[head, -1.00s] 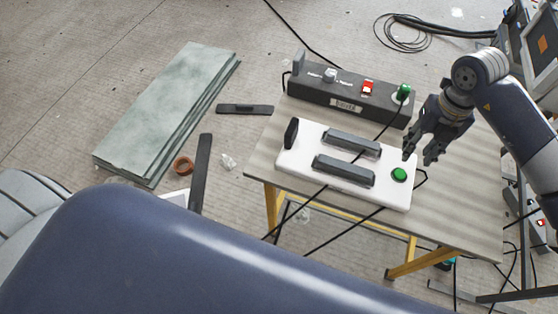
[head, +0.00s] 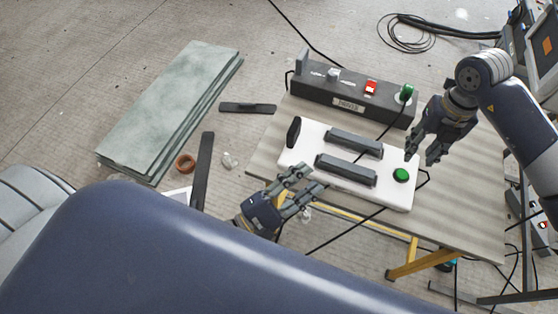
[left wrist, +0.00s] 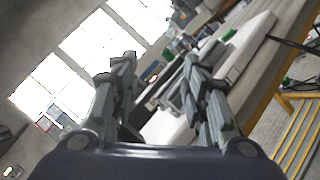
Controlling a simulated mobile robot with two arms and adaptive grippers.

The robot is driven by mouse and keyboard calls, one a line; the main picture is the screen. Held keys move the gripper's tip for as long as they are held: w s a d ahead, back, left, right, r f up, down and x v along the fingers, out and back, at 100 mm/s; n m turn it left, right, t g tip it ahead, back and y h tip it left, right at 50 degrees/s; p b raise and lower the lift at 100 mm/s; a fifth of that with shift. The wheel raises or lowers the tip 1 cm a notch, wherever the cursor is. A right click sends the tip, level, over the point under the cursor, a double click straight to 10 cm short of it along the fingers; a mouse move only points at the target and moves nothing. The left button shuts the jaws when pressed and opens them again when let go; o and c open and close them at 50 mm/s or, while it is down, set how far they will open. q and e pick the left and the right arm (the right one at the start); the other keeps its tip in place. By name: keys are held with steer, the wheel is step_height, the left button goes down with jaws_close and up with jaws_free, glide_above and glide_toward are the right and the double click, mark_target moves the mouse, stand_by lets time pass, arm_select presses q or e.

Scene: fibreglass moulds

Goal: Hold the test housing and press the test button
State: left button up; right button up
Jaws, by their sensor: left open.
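The test housing (head: 385,191) is a white box with two dark handles, lying on the table. The green test button (head: 400,175) is on its right end. My left gripper (head: 311,179) is open at the housing's near left edge, its fingers pointing towards the near handle (head: 345,170); I cannot tell if they touch the housing. In the left wrist view the spread fingers (left wrist: 160,65) have no object clearly held between them, and the white housing (left wrist: 243,50) shows beyond. My right gripper (head: 422,157) is open above the right end, just beyond the green button.
A dark control box (head: 322,90) with a red switch (head: 371,88) and a green knob (head: 406,91) stands behind the housing. Black cables cross the table (head: 465,205) and hang off its front. Grey-green sheets (head: 170,105) lie on the floor at left.

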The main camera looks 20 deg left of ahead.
mark_target(294, 130)
arm_select(q)
steer(key=w+a+n+y, duration=0.1)
steer(key=n+y, duration=0.1)
steer(key=n, duration=0.1)
steer(key=w+a+n+t+y, duration=0.1)
steer(key=n+y, duration=0.1)
steer(key=n, duration=0.1)
steer(key=w+a+n+t+y, duration=0.1)
steer(key=n+y, duration=0.1)
steer(key=n, duration=0.1)
steer(key=shift+w+a+f, duration=0.15)
steer(key=shift+w+a, duration=0.05)
steer(key=a+n+y, duration=0.1)
steer(key=n, duration=0.1)
steer(key=a+f+n+y, duration=0.1)
steer(key=a+n+y, duration=0.1)
steer(key=n, duration=0.1)
steer(key=w+a+f+n+g+y, duration=0.1)
steer(key=n+y, duration=0.1)
steer(key=n, duration=0.1)
steer(key=shift+a+f, duration=0.2)
steer(key=shift+f, duration=0.05)
steer(key=shift+w+a, duration=0.1)
steer(key=shift+w, duration=0.1)
steer(key=w, duration=1)
steer(key=shift+w+f, duration=0.1)
steer(key=shift+w, duration=0.1)
steer(key=shift+c, duration=0.6)
